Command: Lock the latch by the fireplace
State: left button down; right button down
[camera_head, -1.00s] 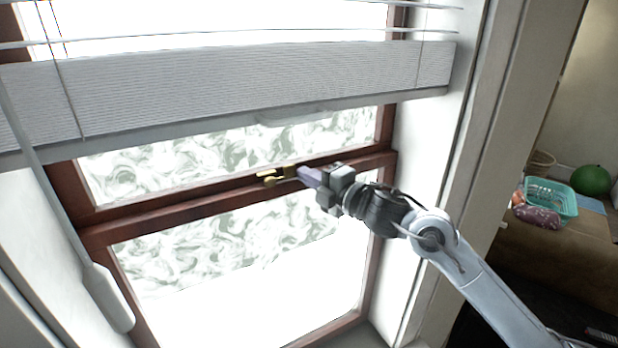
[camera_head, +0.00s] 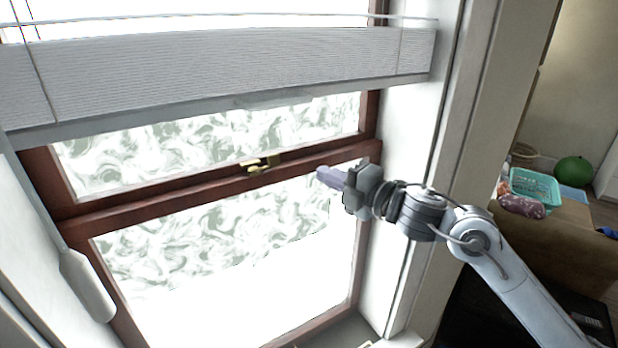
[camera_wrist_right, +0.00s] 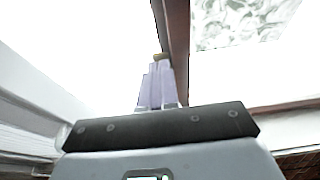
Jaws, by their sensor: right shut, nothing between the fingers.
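A brass latch (camera_head: 260,163) sits on the dark red-brown middle rail (camera_head: 215,190) of the window. My right gripper (camera_head: 320,173) is shut and empty, its lilac fingers pointing left. In the head view it is to the right of the latch and apart from it. In the right wrist view the shut fingers (camera_wrist_right: 157,85) reach up toward the rail, and a small brass piece (camera_wrist_right: 162,56) shows just beyond their tips. My left gripper is in neither view.
A white pleated blind (camera_head: 220,75) hangs across the upper window. The white window reveal (camera_head: 405,140) is close behind my right wrist. A teal basket (camera_head: 535,186) and a green ball (camera_head: 574,171) are far right. Frosted panes lie above and below the rail.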

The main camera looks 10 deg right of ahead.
jog(key=shift+s+d+b, duration=0.15)
jog(key=shift+s+d, duration=0.2)
jog(key=shift+d, duration=0.3)
jog(key=shift+s+d+b, duration=0.1)
jog(key=shift+s+d, duration=0.2)
jog(key=shift+d, duration=0.3)
jog(key=shift+s+d+b, duration=0.15)
jog(key=shift+s+d, duration=0.2)
jog(key=shift+d, duration=0.3)
jog(key=shift+f, duration=0.1)
